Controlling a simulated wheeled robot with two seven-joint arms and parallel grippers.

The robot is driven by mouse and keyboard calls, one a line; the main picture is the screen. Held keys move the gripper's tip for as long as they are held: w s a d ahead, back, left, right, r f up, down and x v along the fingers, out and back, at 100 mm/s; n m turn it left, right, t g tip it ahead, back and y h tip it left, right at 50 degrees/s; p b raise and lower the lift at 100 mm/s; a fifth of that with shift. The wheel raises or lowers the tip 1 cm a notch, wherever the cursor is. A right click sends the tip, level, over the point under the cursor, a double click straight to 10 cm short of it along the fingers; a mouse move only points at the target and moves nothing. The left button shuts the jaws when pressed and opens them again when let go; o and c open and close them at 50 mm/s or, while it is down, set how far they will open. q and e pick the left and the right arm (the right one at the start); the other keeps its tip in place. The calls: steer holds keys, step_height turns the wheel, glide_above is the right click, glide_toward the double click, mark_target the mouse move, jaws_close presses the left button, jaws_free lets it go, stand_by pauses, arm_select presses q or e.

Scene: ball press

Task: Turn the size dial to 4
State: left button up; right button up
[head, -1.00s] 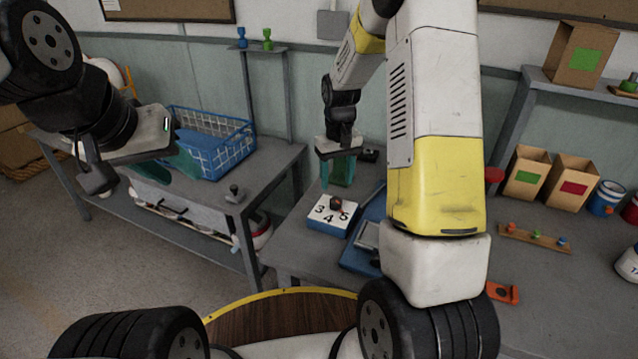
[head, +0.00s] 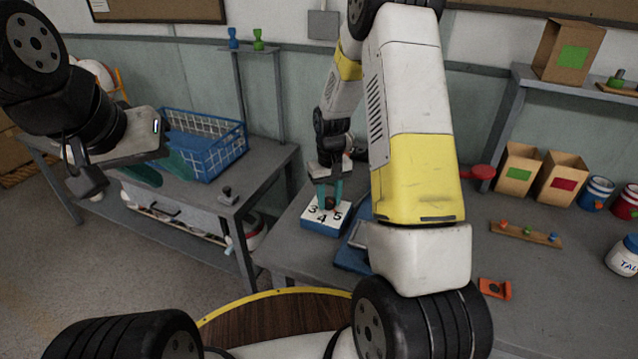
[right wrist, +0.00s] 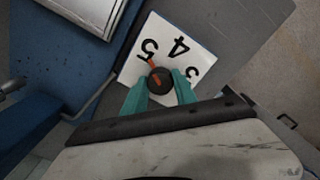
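The size dial (head: 325,216) is a white-topped blue block with the digits 3, 4 and 5, on the near left of the grey workbench. Its dark round knob (right wrist: 160,80) has a red-orange pointer, which in the right wrist view points toward the 5. My right gripper (right wrist: 158,88) is over the dial with one teal finger on each side of the knob. The fingers look apart, and I cannot tell if they touch it. In the head view the right gripper (head: 328,192) hides part of the knob. My left gripper (head: 152,172) hangs by the blue basket, fingers apart and empty.
A blue basket (head: 205,145) stands on the left table. A blue tray-like machine part (head: 352,250) lies just right of the dial, partly behind my right arm. Cardboard boxes (head: 518,170), tins (head: 597,192) and a wooden strip with pegs (head: 525,232) are further right.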

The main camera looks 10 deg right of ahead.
jaws_close()
steer(key=shift+m, duration=0.3)
steer(key=m, duration=1.1)
stand_by(0.5)
steer(key=o, duration=0.6)
jaws_free()
